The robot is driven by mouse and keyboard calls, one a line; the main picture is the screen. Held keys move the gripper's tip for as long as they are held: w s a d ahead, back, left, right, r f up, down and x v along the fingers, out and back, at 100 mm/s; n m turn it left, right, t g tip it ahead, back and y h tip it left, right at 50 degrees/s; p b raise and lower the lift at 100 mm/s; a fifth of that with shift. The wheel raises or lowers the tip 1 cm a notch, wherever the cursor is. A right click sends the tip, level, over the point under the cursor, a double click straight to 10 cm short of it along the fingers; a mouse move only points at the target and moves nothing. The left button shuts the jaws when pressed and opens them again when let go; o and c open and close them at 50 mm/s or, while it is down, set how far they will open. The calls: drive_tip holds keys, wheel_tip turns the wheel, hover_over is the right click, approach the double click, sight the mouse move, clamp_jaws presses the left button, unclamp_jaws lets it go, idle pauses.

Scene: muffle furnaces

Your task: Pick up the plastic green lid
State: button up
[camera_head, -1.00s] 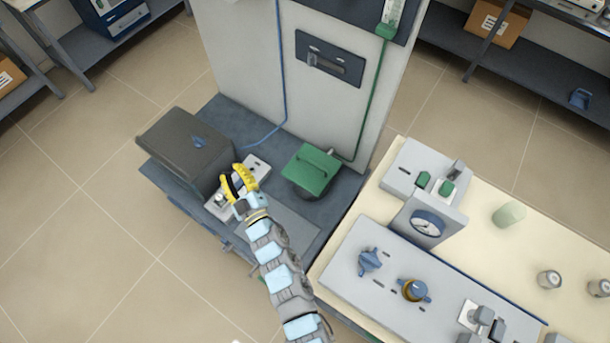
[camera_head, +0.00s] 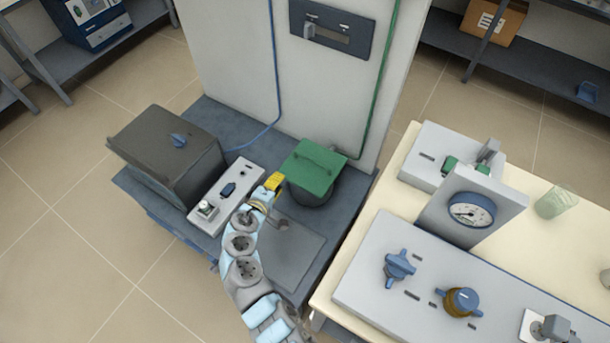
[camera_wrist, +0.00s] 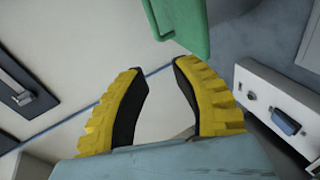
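The green lid (camera_head: 314,167) is a square plate with a raised handle. It sits on a dark round pot (camera_head: 311,194) on the dark bench, in front of the tall grey cabinet. In the wrist view part of the green lid (camera_wrist: 181,22) shows at the top, beyond the fingers. My gripper (camera_head: 275,182), with yellow and black fingers, is just left of the lid and apart from it. In the wrist view my gripper (camera_wrist: 160,95) has its fingers spread with nothing between them.
A dark grey box (camera_head: 168,152) with a blue knob stands at the left of the bench. A grey control panel (camera_head: 226,196) lies between it and the lid. A cream table (camera_head: 400,180) with gauge and knobs stands right. A blue cable and green tube run up the cabinet.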

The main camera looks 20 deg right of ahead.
drive_tip(key=s+d+g+h+b, duration=0.1)
drive_tip(key=d+h, duration=0.1)
drive_tip(key=b, duration=0.4)
approach(312, 160)
drive_tip(key=shift+m, duration=0.4)
drive_tip(key=x, duration=0.5)
drive_tip(key=shift+w+a+f, duration=0.1)
drive_tip(key=shift+w+f, duration=0.1)
drive_tip(key=shift+w, duration=0.05)
drive_tip(key=shift+b+x, duration=1.3)
drive_tip(key=shift+x, duration=0.6)
drive_tip(key=shift+w+d+f+b, duration=0.1)
drive_tip(key=shift+w+d+b, duration=0.1)
drive_tip(key=shift+d, duration=0.15)
drive_tip(key=shift+w+d+f+b, duration=0.1)
drive_tip(key=shift+d+b, duration=0.1)
drive_tip(key=shift+d, duration=0.2)
clamp_jaws()
